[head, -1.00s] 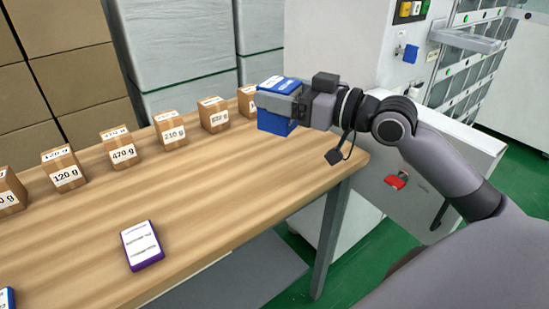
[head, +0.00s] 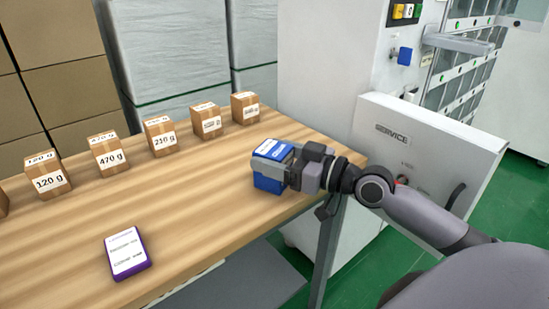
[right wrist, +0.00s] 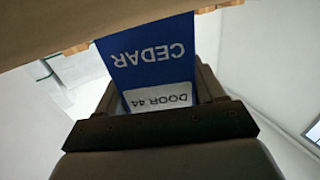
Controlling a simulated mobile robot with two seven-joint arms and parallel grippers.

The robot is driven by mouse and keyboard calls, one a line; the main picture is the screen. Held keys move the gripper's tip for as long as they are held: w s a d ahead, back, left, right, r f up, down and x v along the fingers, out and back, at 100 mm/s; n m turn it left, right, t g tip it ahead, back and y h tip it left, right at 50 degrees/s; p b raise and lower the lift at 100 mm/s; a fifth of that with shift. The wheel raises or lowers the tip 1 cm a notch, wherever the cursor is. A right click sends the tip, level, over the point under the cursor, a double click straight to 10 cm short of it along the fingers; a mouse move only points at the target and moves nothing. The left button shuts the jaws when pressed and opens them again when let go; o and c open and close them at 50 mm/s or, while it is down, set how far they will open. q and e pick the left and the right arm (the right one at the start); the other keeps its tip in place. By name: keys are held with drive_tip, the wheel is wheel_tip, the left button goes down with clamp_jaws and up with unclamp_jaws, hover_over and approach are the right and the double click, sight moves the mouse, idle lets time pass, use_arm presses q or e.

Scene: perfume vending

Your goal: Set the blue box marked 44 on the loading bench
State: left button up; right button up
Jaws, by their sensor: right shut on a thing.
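The blue box (head: 270,178) has a white label on top and is at the right end of the wooden loading bench (head: 200,205). In the right wrist view the blue box (right wrist: 152,62) reads "CEDAR" and "DOOR 44". My right gripper (head: 285,173) is shut on it, with the fingers on its sides. The box is upright and at or just above the bench top; I cannot tell whether it touches. My left gripper is out of view.
Several brown weight boxes, such as the 470 g box (head: 107,155), stand along the back of the bench. A purple-edged box (head: 127,253) lies at the front. A white machine with a SERVICE panel (head: 425,165) stands at right. The bench middle is clear.

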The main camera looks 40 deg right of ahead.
drive_tip(key=shift+f, duration=0.1)
drive_tip(key=o, duration=1.1)
